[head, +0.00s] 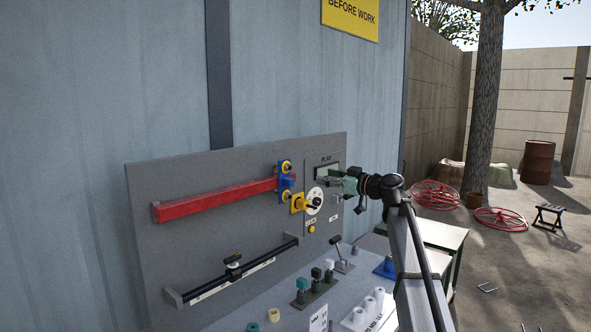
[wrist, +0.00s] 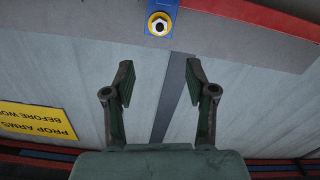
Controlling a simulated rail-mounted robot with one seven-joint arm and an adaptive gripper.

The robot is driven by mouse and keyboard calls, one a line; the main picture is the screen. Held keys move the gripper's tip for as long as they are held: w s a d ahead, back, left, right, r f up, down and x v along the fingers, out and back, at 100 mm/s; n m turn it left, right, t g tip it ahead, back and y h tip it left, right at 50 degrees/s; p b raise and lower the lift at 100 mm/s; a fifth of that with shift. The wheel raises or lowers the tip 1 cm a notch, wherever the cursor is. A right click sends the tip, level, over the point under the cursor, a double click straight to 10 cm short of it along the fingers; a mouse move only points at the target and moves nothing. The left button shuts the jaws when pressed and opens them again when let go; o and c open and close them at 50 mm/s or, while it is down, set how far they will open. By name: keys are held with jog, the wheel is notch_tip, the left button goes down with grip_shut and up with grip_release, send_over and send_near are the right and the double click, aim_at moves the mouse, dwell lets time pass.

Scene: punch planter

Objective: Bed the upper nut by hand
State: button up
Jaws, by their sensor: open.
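A blue bracket (head: 285,182) stands at the right end of the red bar on the grey board. A yellow-and-dark fitting that looks like the upper nut (head: 286,167) sits at its top, and a lower fitting (head: 287,196) sits below. In the wrist view a pale hex nut (wrist: 160,24) with a dark centre and yellow around it sits on a blue plate (wrist: 174,5) at the top edge. My gripper (wrist: 159,80) is open and empty, its fingers apart from the nut. In the head view my gripper (head: 345,183) is right of the bracket.
The red bar (head: 215,200) runs left along the board (head: 160,250). A yellow bracket (head: 299,203) and white dial (head: 315,199) sit near the bracket. Below, a bench holds levers (head: 316,273) and white posts (head: 368,305). A yellow sign (wrist: 38,118) hangs on the wall.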

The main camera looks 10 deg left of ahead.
aim_at(290, 169)
jog(key=p+x, duration=0.4)
jog(key=x, duration=1)
jog(key=shift+w+p, duration=0.15)
jog(key=shift+p, duration=0.2)
jog(key=shift+x, duration=0.85)
jog(key=shift+f, duration=0.1)
grip_shut()
